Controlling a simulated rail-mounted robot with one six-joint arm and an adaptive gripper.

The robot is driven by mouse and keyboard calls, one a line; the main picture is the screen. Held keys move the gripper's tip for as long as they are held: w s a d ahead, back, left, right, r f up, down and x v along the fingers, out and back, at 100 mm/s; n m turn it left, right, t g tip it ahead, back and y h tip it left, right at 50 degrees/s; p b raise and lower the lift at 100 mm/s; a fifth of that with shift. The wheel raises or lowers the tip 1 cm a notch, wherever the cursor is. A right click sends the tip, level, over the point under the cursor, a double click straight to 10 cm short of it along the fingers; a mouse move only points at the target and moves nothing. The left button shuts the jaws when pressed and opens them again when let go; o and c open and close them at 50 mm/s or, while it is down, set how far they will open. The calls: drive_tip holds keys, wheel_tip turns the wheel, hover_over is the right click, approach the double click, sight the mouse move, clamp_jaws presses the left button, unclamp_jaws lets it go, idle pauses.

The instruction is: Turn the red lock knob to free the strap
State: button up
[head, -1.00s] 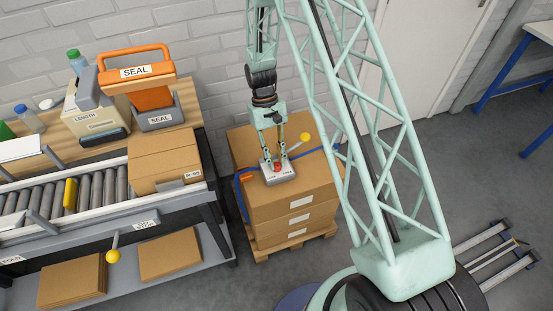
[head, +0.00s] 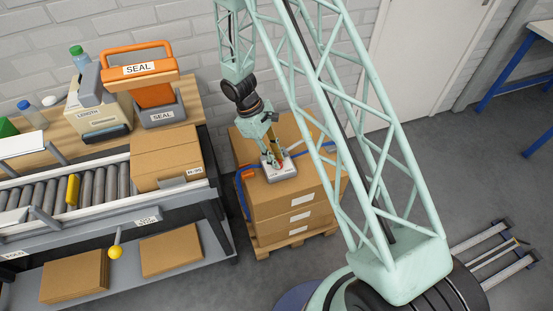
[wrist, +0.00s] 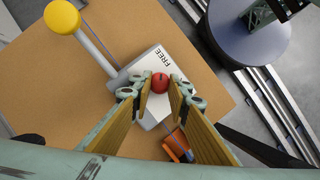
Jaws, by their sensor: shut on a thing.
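The red lock knob (wrist: 160,83) sits on a light grey buckle plate (wrist: 150,62) marked FREE, on top of the stacked cartons (head: 290,207). My gripper (wrist: 160,88) is shut on the knob, with one finger pad on either side of it. In the head view my gripper (head: 275,161) stands tilted over the plate (head: 283,173) and largely hides the knob. A grey lever with a yellow ball (wrist: 62,17) extends from the plate. A blue strap (head: 241,195) runs down the carton's left side. An orange and blue piece (wrist: 178,146) shows beside the plate.
The cartons stand on a wooden pallet (head: 294,245). To the left is a roller conveyor (head: 97,188) with a carton (head: 166,157) and an orange sealer (head: 140,70) behind. A second yellow-ball lever (head: 115,252) hangs at the conveyor's front.

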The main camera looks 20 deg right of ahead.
idle(0.4)
drive_tip(key=o, duration=0.8)
drive_tip(key=shift+o, duration=0.2)
drive_tip(key=shift+w+r, duration=0.1)
drive_tip(key=shift+r, duration=0.05)
drive_tip(key=v, duration=1.1)
drive_tip(key=shift+a+r, duration=0.2)
drive_tip(key=shift+r, duration=0.1)
